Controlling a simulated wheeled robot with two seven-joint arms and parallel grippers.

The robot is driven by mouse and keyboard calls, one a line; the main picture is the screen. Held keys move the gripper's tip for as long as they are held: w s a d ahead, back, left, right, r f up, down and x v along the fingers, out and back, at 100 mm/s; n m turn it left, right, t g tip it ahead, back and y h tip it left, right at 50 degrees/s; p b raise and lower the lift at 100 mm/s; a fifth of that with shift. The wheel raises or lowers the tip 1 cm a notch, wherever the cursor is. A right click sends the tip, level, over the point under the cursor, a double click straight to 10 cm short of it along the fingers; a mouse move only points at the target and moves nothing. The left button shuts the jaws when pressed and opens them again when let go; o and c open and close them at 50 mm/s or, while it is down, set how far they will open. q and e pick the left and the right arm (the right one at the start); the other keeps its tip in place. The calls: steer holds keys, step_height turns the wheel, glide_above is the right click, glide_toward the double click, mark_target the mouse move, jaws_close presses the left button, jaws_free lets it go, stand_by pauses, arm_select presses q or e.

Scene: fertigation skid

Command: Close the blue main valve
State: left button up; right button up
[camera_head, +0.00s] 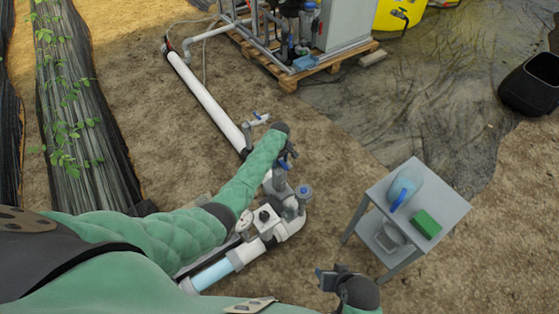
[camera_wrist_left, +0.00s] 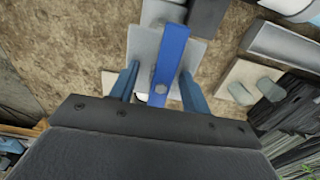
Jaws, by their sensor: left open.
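The blue valve lever (camera_wrist_left: 172,58) lies between the two blue fingers of my left gripper (camera_wrist_left: 160,88) in the left wrist view, with its bolt head close to the palm. The fingers are open, one on each side, with a visible gap to the lever. A grey valve body and pipe show behind it. In the head view my left gripper (camera_head: 287,160) is over the pipework, and it and the arm hide most of this valve. My right gripper (camera_head: 335,278) is at the bottom, away from the pipe; its jaw opening is unclear.
A second valve with a blue handle (camera_head: 259,118) stands farther along the white pipe (camera_head: 203,98). A blue-capped fitting (camera_head: 303,192) is near my left gripper. A grey table (camera_head: 445,207) with a jug (camera_head: 404,187) and green box (camera_head: 426,223) stands right. Bare soil lies between.

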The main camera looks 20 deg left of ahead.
arm_select(q)
steer(key=shift+f, duration=0.1)
steer(key=shift+c, duration=0.5)
steer(key=shift+s, duration=0.1)
steer(key=c, duration=0.9)
steer(key=shift+a+m+p, duration=0.1)
steer(key=shift+m+p, duration=0.35)
steer(key=shift+m, duration=0.25)
steer(key=m+p, duration=0.1)
steer(key=m, duration=0.4)
steer(key=m+p, duration=0.1)
steer(key=m, duration=0.5)
steer(key=shift+s, duration=0.1)
steer(key=m, duration=0.7)
steer(key=shift+f, duration=0.15)
steer(key=o, duration=1)
steer(key=shift+o, duration=0.2)
